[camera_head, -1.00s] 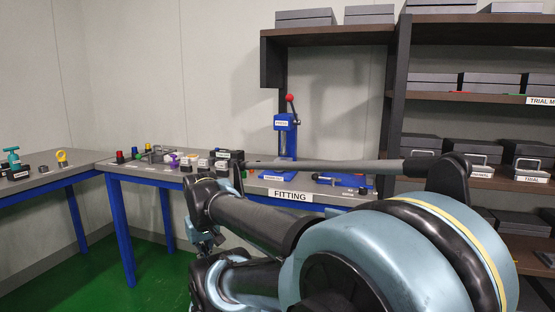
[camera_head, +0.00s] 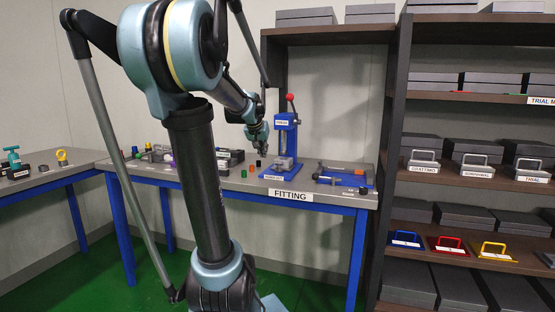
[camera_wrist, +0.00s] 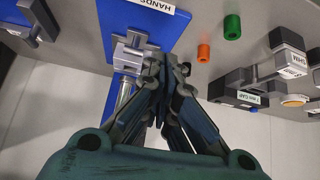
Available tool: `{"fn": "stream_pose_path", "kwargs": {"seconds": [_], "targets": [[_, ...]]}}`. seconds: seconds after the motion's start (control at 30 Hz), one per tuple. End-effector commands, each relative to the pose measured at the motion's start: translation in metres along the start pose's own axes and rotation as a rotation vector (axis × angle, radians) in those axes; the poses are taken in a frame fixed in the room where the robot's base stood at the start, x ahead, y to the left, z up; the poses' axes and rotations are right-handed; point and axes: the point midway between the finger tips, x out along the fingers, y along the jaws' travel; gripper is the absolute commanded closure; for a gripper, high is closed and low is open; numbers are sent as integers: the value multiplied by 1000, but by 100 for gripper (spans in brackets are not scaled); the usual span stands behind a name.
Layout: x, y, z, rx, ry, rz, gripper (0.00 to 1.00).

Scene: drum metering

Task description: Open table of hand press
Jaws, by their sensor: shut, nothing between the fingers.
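The blue hand press (camera_head: 285,135) stands on the back bench, with a red ball on its lever (camera_head: 290,97). Its grey metal table part (camera_head: 284,162) sits low at the front, over the blue base. In the wrist view the blue base (camera_wrist: 108,22) and grey metal part (camera_wrist: 132,48) lie just left of my fingers. My gripper (camera_wrist: 160,62) is shut and empty, close beside the grey part; I cannot tell whether they touch. In the head view my gripper (camera_head: 262,160) hangs at the left of the press.
A green cylinder (camera_wrist: 232,27) and an orange cylinder (camera_wrist: 203,53) stand near the gripper. Dark labelled gauges or fixtures (camera_wrist: 285,65) lie beyond them. A blue fixture (camera_head: 345,178) lies right of the press. A shelf rack (camera_head: 396,130) stands at the right.

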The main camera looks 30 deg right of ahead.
Motion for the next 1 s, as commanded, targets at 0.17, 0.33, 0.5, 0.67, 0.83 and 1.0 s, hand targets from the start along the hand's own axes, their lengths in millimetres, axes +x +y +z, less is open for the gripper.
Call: {"fn": "stream_pose_path", "kwargs": {"seconds": [0.17, 0.33, 0.5, 0.67, 0.83, 1.0], "targets": [[15, 29, -41, 57, 45, 38, 100], [22, 36, -51, 71, 57, 47, 100], [39, 37, -52, 71, 57, 46, 100], [61, 38, -53, 71, 57, 46, 100], [85, 39, -54, 70, 56, 45, 100], [104, 39, -55, 69, 56, 45, 100]]}}
